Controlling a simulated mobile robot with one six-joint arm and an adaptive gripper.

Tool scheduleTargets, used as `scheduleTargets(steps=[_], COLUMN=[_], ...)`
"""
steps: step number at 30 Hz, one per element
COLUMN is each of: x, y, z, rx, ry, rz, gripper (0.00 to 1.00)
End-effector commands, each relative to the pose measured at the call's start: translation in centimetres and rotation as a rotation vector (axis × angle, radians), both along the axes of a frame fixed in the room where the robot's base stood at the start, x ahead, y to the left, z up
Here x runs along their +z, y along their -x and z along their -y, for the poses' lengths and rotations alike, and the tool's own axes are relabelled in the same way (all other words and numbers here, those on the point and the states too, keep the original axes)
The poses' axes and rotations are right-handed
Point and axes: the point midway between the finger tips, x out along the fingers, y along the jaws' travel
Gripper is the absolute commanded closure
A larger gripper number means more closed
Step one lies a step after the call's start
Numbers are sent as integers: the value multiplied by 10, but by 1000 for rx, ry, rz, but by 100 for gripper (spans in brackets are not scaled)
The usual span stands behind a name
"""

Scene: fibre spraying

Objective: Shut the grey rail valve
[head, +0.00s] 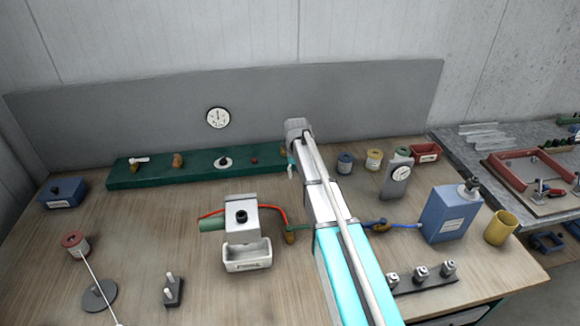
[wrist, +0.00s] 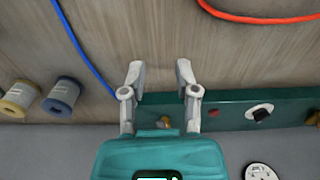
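The green rail (head: 200,171) runs along the back of the bench. A valve with a pale grey-white lever (head: 138,160) sits near its left end, the lever lying roughly along the rail. A brass-coloured fitting (wrist: 164,122) shows near the rail's other end in the wrist view, between my finger bases; whether it has a grey handle is hidden. My gripper (wrist: 159,75) is open and empty, its two fingers apart over the rail's edge. In the head view my arm reaches over the rail's right end and largely hides it.
The rail also carries an orange-brown knob (head: 178,160), a dial (head: 223,162) and a red button (head: 254,161). A gauge (head: 218,118) is on the grey backboard. Spools (head: 345,163) stand right of my arm. The wood before the rail's left part is fairly clear.

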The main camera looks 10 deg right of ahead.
Motion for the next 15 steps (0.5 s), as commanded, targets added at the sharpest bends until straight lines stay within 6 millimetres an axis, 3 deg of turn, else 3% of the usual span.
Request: scheduleTargets(steps=[1, 5, 11, 15], x=[-1, -3, -7, -11], y=[8, 31, 94, 148], z=[0, 0, -1, -1], rx=[0, 0, 1, 1], ry=[0, 0, 0, 0], rz=[0, 0, 0, 0], gripper=[79, 100, 100, 100])
